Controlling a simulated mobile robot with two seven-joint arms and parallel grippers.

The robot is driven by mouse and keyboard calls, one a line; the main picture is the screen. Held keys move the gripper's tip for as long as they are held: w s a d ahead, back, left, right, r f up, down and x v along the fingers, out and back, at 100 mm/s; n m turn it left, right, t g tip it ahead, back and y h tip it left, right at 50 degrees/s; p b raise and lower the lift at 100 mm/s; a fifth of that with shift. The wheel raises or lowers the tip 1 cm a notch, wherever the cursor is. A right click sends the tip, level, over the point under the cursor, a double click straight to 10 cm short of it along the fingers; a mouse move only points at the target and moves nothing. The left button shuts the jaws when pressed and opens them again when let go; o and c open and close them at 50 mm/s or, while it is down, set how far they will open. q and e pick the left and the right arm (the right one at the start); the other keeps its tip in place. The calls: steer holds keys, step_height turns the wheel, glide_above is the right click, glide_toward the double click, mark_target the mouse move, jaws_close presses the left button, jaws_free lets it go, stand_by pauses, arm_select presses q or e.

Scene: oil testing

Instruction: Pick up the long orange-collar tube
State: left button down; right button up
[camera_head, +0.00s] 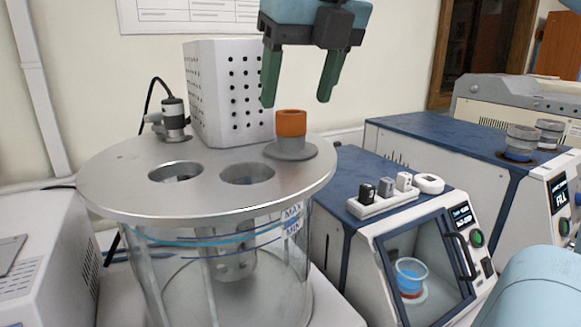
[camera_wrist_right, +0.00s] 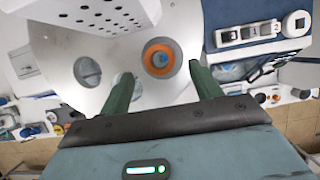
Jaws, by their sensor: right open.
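The orange-collar tube (camera_head: 291,124) stands upright in the lid of the glass bath. Only its orange collar and grey flange show above the lid (camera_head: 130,190); any length below is hidden or not clear. The left gripper is not in either view.
Two empty round holes (camera_head: 247,173) are in the lid. A white perforated box (camera_head: 230,90) stands behind, close to the gripper. A small grey motor-like fitting (camera_head: 174,118) is at the lid's left. A blue-topped instrument (camera_head: 350,190) stands at the right with small items on top.

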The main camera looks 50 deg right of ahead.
mark_target(291, 112)
steer(key=shift+w+d+f, duration=0.1)
steer(key=shift+w+f, duration=0.1)
steer(key=shift+f, duration=0.25)
steer(key=x, duration=0.4)
steer(key=shift+w+d+p, duration=0.1)
steer(key=shift+w+p, duration=0.15)
steer(key=shift+p, duration=0.1)
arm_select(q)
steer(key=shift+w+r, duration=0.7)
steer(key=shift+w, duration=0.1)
arm_select(e)
steer(key=shift+c, duration=0.2)
steer(key=c, duration=0.5)
steer(key=shift+r, duration=0.1)
steer(key=c, duration=0.8)
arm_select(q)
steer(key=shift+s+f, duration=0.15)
